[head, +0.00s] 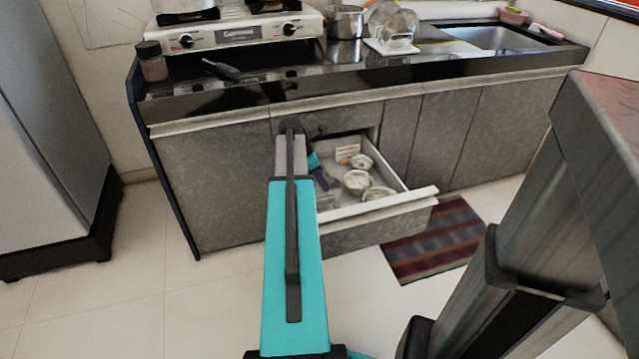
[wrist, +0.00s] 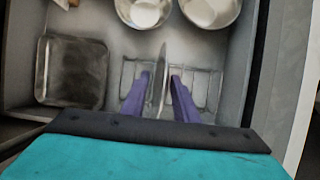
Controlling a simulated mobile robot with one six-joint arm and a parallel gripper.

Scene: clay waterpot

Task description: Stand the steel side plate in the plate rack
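The steel side plate (wrist: 160,75) shows in the wrist view as a thin upright sliver, seen nearly edge-on. It stands in the wire plate rack (wrist: 207,88) inside the open drawer. My gripper (wrist: 159,78) has purple fingers, one on each side of the plate, with a small gap showing between them and the plate. The plate's lower part is hidden between the fingers and by my gripper body. In the head view my gripper (head: 319,178) reaches down into the drawer, largely hidden by my arm; the plate cannot be made out there.
A square steel tray (wrist: 72,72) lies left of the rack in the wrist view. The drawer wall (wrist: 240,70) is close on the right. The counter (head: 345,75) overhangs behind.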

